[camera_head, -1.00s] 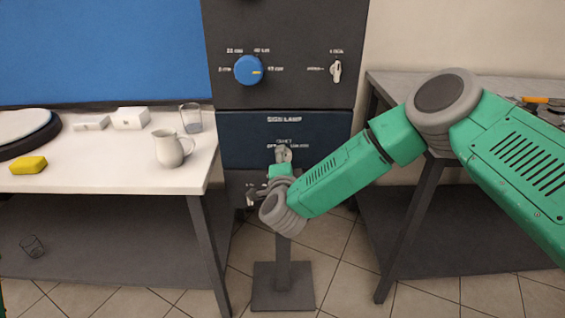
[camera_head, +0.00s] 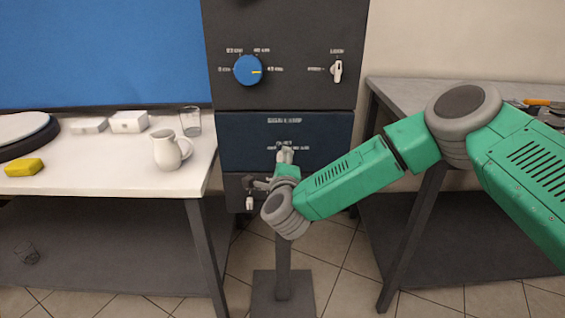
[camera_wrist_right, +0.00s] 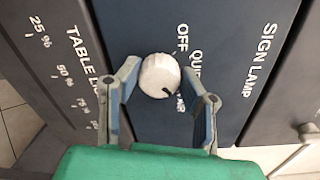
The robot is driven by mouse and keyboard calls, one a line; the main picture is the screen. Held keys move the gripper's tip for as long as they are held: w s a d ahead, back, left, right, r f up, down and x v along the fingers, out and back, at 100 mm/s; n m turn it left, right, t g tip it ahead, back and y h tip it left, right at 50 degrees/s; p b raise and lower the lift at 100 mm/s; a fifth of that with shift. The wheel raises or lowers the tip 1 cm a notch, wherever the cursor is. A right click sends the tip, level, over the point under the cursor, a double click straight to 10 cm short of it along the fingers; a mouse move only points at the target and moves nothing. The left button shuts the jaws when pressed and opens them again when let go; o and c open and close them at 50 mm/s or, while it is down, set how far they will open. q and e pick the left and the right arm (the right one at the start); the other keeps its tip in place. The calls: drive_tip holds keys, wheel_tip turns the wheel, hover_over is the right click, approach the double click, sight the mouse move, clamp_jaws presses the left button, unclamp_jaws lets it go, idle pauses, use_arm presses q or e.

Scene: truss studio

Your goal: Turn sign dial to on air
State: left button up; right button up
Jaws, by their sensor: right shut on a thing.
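The sign dial (camera_wrist_right: 158,74) is a round white knob on the dark blue SIGN LAMP panel (camera_wrist_right: 228,60) in the right wrist view. Its labels read OFF, QUIET and a partly covered one ending in AIR. A dark mark on the knob's rim points to the lower right, towards the AIR label. My right gripper (camera_wrist_right: 162,82) is shut on the dial, one finger on each side. In the head view, my right gripper (camera_head: 284,158) is at the panel (camera_head: 240,140) and largely hides the dial. My left gripper is not in view.
Above is a blue knob (camera_head: 247,70) and a white switch (camera_head: 337,71). Below is the TABLE panel (camera_wrist_right: 50,62) with percent marks. A white table (camera_head: 100,178) at left holds a jug (camera_head: 168,150), a glass (camera_head: 190,121) and a yellow block (camera_head: 24,167). A grey bench (camera_head: 410,92) stands at right.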

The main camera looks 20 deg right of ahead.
drive_tip(key=shift+s+d+f, duration=0.1)
drive_tip(key=shift+d+f, duration=0.05)
drive_tip(key=shift+f, duration=0.15)
drive_tip(key=o, duration=1.1)
drive_tip(key=shift+o, duration=0.2)
drive_tip(key=shift+r, duration=0.1)
drive_tip(key=v, duration=1.1)
drive_tip(key=shift+s, duration=0.4)
